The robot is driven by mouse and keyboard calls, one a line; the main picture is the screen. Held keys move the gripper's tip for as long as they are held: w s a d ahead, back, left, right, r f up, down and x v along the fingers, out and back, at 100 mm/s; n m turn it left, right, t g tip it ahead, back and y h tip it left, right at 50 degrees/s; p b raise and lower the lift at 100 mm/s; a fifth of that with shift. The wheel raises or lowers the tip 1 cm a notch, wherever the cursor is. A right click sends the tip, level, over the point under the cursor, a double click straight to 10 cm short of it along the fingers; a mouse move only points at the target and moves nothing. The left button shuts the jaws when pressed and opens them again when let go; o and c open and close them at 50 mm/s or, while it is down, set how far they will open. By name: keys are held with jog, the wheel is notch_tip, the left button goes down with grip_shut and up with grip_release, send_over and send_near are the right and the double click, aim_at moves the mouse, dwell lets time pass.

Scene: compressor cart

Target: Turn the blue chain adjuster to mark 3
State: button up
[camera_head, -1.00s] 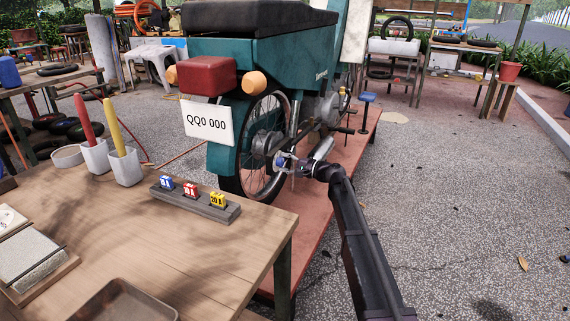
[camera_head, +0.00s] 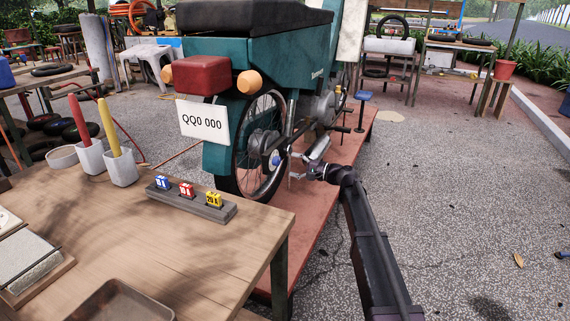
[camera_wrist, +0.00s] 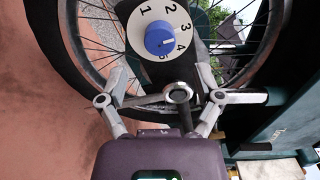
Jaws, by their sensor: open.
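The blue chain adjuster (camera_wrist: 160,41) is a round knob on a pale dial (camera_wrist: 143,23) with black numbers, beside the motorbike's rear wheel. The knob's white line points right in the wrist view, seemingly between 3 and 4; the exact setting is too small to tell. The knob also shows small and blue in the head view (camera_head: 276,159). My gripper (camera_wrist: 163,77) is open and empty, its fingers spread on either side below the dial, apart from the knob. In the head view my gripper (camera_head: 298,168) is just right of the knob.
The green motorbike (camera_head: 258,58) stands on a red platform (camera_head: 310,212). A metal bar end (camera_wrist: 179,92) lies between my fingers in the wrist view. The wooden table (camera_head: 170,250) with a rack of coloured blocks (camera_head: 213,208) is at left.

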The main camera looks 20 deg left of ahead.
jog(key=d, duration=0.7)
jog(key=shift+s, duration=0.3)
jog(key=s+d+f+n+g+h+p, duration=0.1)
jog(key=s+d+f+n+h+p, duration=0.15)
jog(key=s+d+h+p, duration=1)
jog(key=s+d+f+n+g+h, duration=0.1)
jog(key=s+d+f+n+h, duration=0.35)
jog(key=s+d, duration=1.8)
jog(key=w+d+r+m+p, duration=0.1)
jog(key=w+d+r+p, duration=0.1)
jog(key=r+p, duration=1.6)
jog(key=w+d+r+m+h+p, duration=0.1)
jog(key=w+d+r+m+p, duration=0.1)
jog(key=r+p, duration=1.7)
jog(key=shift+w+r, duration=0.45)
jog(key=shift+r, duration=0.05)
jog(key=shift+c, duration=0.2)
